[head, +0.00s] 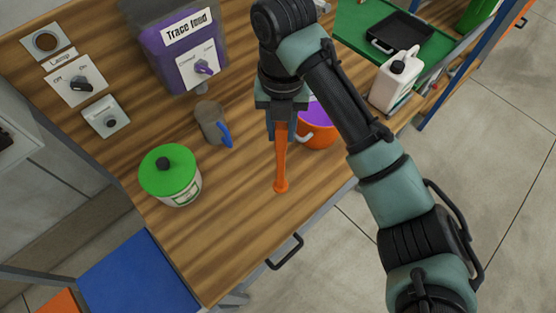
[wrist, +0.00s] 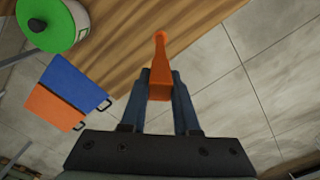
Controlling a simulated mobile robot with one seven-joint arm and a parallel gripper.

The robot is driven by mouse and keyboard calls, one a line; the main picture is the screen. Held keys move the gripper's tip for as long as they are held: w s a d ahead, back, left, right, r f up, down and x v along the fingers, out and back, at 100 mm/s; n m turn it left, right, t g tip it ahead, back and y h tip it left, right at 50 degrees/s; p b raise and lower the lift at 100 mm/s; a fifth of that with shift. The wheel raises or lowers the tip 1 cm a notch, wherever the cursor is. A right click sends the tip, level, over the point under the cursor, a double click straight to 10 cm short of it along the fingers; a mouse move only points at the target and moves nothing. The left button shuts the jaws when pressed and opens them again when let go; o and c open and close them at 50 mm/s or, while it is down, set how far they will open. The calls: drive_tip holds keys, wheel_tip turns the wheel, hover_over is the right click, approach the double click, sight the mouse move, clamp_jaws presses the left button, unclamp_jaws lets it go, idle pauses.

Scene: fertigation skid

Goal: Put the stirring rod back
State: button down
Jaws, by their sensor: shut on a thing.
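My gripper (head: 284,124) is shut on the orange stirring rod (head: 281,160). The rod points down from the fingers over the wooden bench, with its wider knob end lowest. I cannot tell whether that end touches the bench. In the wrist view, the rod (wrist: 160,60) sticks out between the two fingers (wrist: 160,88), past the bench edge in the picture. An orange bucket (head: 318,138) with purple contents stands just right of the gripper, partly hidden by my arm.
A grey mug (head: 211,123) with a blue handle and a green-lidded tub (head: 169,174) stand left of the rod. The purple "Trace feed" tank (head: 170,50) stands behind. A white jug (head: 397,82) is at right. The bench front (head: 225,245) is clear.

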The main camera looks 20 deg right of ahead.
sight(281, 150)
wheel_tip(281, 150, down, 4)
drive_tip(key=shift+w+r+p, duration=0.1)
drive_tip(key=shift+r+p, duration=0.05)
drive_tip(key=shift+p, duration=0.25)
wheel_tip(281, 150, down, 3)
drive_tip(key=shift+f+p, duration=0.1)
drive_tip(key=shift+p, duration=0.45)
drive_tip(key=shift+f, duration=0.25)
drive_tip(key=shift+f, duration=0.2)
drive_tip(key=c, duration=0.7)
unclamp_jaws()
drive_tip(key=shift+o, duration=0.2)
drive_tip(key=shift+r, duration=0.15)
wheel_tip(281, 150, up, 12)
drive_tip(key=shift+r+b, duration=0.1)
drive_tip(key=shift+b, duration=0.8)
